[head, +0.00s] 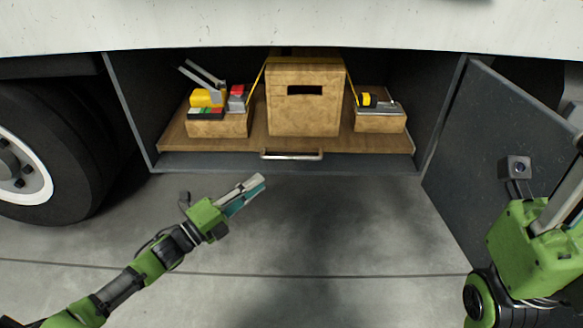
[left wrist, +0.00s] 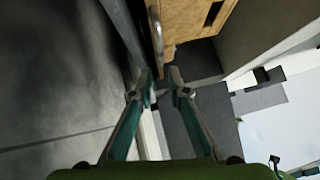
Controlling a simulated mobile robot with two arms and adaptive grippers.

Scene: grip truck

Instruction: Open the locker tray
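The locker tray (head: 240,142) is a flat wooden board inside the open dark locker under the truck. A metal bar handle (head: 291,155) runs along its front edge. My left gripper (head: 258,185) is below and left of the handle, apart from it, with its fingers pointing up and right. In the left wrist view its two fingertips (left wrist: 162,80) are separated by a gap with nothing between them, and the handle (left wrist: 156,30) shows beyond them. My right gripper (head: 560,205) is at the right edge, partly cut off, and its fingers cannot be made out clearly.
On the tray stand a wooden box with a slot (head: 304,112), a left toolbox (head: 217,126) and a right toolbox (head: 380,122). The locker door (head: 480,150) hangs open at the right, beside my right arm. A wheel (head: 45,150) is at the left. The floor in front is clear.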

